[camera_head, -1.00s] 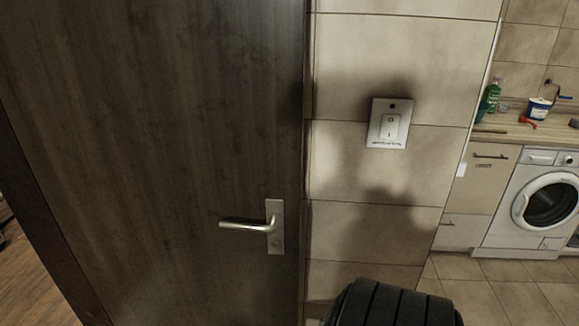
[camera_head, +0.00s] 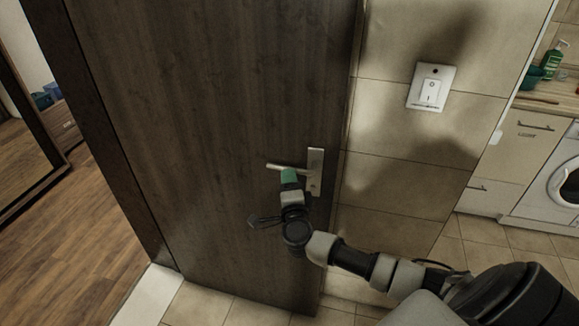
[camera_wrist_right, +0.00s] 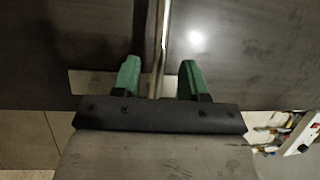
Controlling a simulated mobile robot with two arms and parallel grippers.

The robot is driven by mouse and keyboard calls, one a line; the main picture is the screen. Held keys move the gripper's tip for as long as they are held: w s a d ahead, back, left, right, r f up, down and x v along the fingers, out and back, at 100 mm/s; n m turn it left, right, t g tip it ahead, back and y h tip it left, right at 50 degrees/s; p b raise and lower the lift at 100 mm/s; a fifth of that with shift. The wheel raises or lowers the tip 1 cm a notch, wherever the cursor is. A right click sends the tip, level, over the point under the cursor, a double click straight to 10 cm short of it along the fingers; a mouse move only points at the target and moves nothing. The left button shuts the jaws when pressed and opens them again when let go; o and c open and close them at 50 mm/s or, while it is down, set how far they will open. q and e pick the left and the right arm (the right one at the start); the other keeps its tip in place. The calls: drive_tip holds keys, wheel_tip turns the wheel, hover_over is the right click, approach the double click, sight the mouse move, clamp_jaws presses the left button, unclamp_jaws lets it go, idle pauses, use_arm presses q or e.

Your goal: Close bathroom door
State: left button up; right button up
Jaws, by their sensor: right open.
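The dark brown bathroom door (camera_head: 215,120) fills the middle of the head view. A room with a wooden floor shows past its left side, and its right side is beside a tiled wall. A metal lever handle (camera_head: 314,160) sits near the door's right edge. My right gripper (camera_head: 290,176) is at the lever, its green fingertips overlapping it in the head view. In the right wrist view the gripper (camera_wrist_right: 160,78) is open, with one green finger on each side of the metal lever (camera_wrist_right: 161,40). Contact cannot be told. My left gripper is out of view.
A light switch (camera_head: 431,87) is on the tiled wall (camera_head: 400,180) right of the door. A washing machine (camera_head: 560,185) and a counter (camera_head: 545,105) stand at the far right. A pale threshold (camera_head: 148,295) and open wooden floor (camera_head: 85,235) lie at the left.

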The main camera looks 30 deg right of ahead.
sight(287, 167)
drive_tip(key=x, duration=0.5)
drive_tip(key=shift+a, duration=0.1)
clamp_jaws()
